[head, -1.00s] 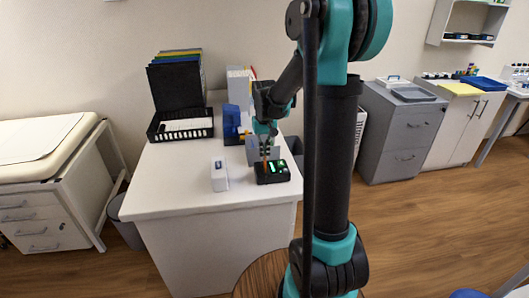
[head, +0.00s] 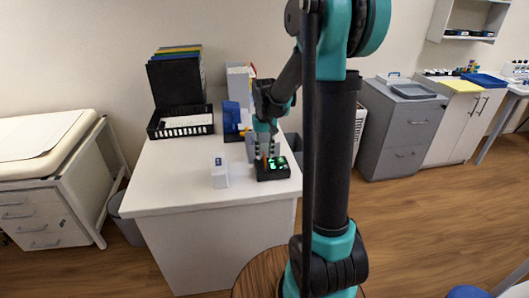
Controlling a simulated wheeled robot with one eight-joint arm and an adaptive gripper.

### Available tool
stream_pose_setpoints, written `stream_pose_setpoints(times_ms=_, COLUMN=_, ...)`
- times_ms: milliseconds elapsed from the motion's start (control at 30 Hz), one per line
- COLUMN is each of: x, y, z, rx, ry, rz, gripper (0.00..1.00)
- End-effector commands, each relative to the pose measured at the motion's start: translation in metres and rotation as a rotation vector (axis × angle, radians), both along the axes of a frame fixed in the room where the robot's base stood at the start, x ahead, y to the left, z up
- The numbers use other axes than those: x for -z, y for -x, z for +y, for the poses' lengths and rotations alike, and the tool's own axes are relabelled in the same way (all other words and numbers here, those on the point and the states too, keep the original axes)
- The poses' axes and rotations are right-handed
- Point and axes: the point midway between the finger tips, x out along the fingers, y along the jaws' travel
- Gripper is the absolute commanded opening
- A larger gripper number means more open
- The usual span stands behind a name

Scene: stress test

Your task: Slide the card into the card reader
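The card reader (head: 273,174) is a black box with green lights on top, on the white desk near its right edge. A small orange sliver, probably the card (head: 265,159), shows at the reader's back left, below my gripper. It is too small to tell how far it sits in a slot. My gripper (head: 267,157) points down just over the reader. Its fingers look spread apart, with the orange sliver between them. Whether a finger touches the card cannot be seen.
A white box (head: 219,172) stands left of the reader on the white desk (head: 180,190). Behind are a black tray (head: 181,131), a blue holder (head: 231,118) and upright files (head: 238,80). The desk's front left is clear. Grey drawers (head: 398,135) stand farther right.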

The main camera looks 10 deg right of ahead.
Motion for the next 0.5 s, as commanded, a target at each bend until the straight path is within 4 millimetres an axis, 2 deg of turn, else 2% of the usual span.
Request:
stream_pose_setpoints(times_ms=167, x=-0.009, y=0.0, z=0.0, rx=0.0, ry=0.0, rz=0.0, gripper=0.29)
stream_pose_setpoints(times_ms=267, x=-0.024, y=0.0, z=0.0, rx=0.0, ry=0.0, rz=0.0, gripper=0.29)
stream_pose_setpoints(times_ms=500, x=-0.072, y=0.0, z=0.0, rx=0.0, ry=0.0, rz=0.0, gripper=0.29)
